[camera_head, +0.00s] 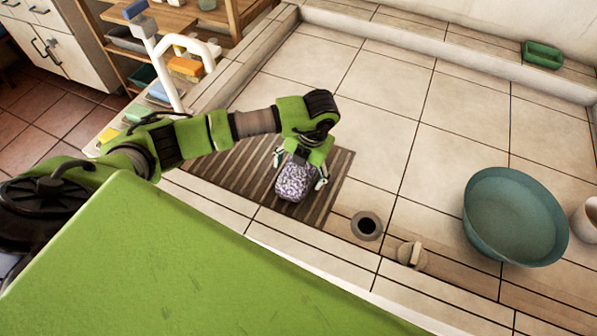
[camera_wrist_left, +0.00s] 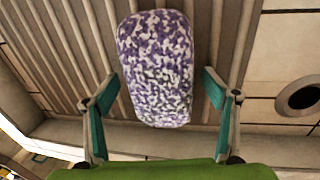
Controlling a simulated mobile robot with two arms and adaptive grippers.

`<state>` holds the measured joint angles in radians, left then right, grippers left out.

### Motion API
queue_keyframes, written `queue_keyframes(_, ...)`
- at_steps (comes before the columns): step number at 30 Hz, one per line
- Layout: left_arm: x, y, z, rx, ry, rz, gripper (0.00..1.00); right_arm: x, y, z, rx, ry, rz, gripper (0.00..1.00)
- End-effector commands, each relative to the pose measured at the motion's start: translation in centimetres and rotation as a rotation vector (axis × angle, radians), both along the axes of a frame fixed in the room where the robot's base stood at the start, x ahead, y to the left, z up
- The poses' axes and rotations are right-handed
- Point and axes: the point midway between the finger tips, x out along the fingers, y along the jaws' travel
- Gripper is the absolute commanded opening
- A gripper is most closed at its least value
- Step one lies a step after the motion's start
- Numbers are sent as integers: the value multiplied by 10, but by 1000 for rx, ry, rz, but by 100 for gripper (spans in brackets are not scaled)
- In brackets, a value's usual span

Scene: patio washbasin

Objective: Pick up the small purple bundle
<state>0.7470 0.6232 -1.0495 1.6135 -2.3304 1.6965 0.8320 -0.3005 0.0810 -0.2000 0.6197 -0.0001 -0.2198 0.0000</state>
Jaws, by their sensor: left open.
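The small purple bundle (camera_head: 295,182) is a rounded, purple-and-white speckled block. It lies on a brown slatted mat (camera_head: 235,172) on the tiled basin surface. My left gripper (camera_head: 301,178) is above and at the bundle, with one finger on each side of it. In the left wrist view the bundle (camera_wrist_left: 157,68) lies between and beyond the two open fingers of my left gripper (camera_wrist_left: 160,95). Gaps show between each finger and the bundle. My right gripper is in neither view.
A round drain hole (camera_head: 367,225) and a small stopper-like piece (camera_head: 411,254) are right of the mat. A teal bowl (camera_head: 514,216) stands farther right. A green dish (camera_head: 542,54) sits on the back ledge. A white tap (camera_head: 190,47) rises at the left. Tiles behind the mat are clear.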

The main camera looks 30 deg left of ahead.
Motion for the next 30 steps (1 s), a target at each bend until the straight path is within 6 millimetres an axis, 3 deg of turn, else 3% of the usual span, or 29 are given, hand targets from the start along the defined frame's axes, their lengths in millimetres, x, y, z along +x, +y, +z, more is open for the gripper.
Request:
queue_keyframes(3, 0, 0, 0, 0, 0, 0, 79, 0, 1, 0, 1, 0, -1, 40)
queue_keyframes(9, 0, 0, 0, 0, 0, 0, 31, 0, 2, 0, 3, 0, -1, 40)
queue_keyframes(22, 2, 0, 7, 0, -4, -1, 31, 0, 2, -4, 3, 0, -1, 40)
queue_keyframes(28, 2, 0, 32, -2, -7, -1, 31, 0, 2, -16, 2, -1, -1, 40)
queue_keyframes(30, -9, -4, 43, -2, -4, -3, 31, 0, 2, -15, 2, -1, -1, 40)
